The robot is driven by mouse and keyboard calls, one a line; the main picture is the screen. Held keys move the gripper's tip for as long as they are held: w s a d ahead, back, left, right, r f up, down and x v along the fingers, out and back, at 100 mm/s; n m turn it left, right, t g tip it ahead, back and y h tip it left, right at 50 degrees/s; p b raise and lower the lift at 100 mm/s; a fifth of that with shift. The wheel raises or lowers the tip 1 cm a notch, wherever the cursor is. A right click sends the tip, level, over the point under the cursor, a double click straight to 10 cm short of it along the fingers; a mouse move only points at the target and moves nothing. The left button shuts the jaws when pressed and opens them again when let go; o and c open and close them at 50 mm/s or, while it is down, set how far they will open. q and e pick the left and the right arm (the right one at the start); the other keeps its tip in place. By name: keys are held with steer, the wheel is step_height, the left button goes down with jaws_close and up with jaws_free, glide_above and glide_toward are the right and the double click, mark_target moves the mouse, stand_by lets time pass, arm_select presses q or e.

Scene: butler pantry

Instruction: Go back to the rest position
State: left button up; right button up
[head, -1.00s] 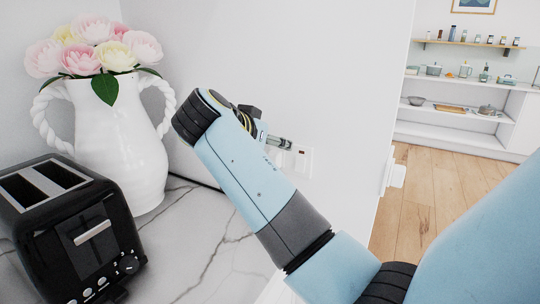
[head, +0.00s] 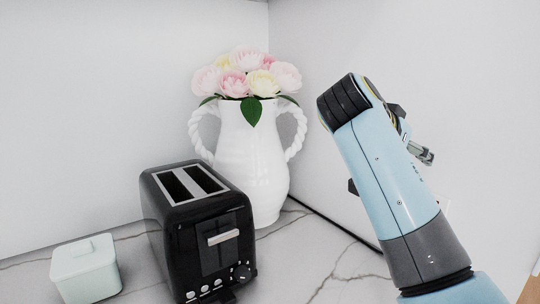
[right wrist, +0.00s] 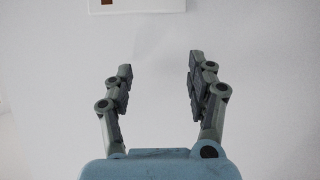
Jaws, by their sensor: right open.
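My right arm comes in from the lower right in the head view, blue with dark joints. My right gripper (head: 421,152) is partly hidden behind its own wrist, in front of the white wall on the right. In the right wrist view the right gripper (right wrist: 158,85) is open, with nothing between its fingers and a plain white wall beyond. My left gripper is in neither view.
A black toaster (head: 205,240) stands on the marble counter (head: 330,262). A white vase (head: 252,165) with pink and yellow flowers stands behind it. A pale lidded box (head: 86,272) is at the lower left. A white wall plate (right wrist: 150,5) shows at the top of the wrist view.

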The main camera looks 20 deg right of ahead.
steer(key=s+a+f+n+t+y, duration=0.1)
steer(key=s+a+f+n+y, duration=0.1)
steer(key=s+f+n, duration=0.35)
steer(key=s+a+f+n+y, duration=0.2)
steer(key=s+f, duration=0.1)
steer(key=f, duration=0.5)
steer(key=s+a+f+n+y, duration=0.3)
steer(key=s+a+n+y, duration=0.15)
steer(key=s, duration=0.45)
steer(key=s+a+f+n+y, duration=0.35)
steer(key=s+a, duration=0.25)
steer(key=s, duration=0.2)
step_height(320, 180, down, 29)
steer(key=s+d+g+h+b, duration=0.1)
steer(key=d+g+b, duration=0.1)
steer(key=b, duration=0.2)
steer(key=s+d+f+g+b, duration=0.1)
steer(key=s+f+b, duration=0.3)
steer(key=s+f, duration=1.5)
step_height(320, 180, down, 3)
steer(key=shift+s+d+f+b, duration=0.2)
steer(key=shift+s+d+b, duration=0.05)
steer(key=shift+b, duration=0.1)
steer(key=shift+m+g, duration=0.25)
steer(key=shift+g, duration=0.05)
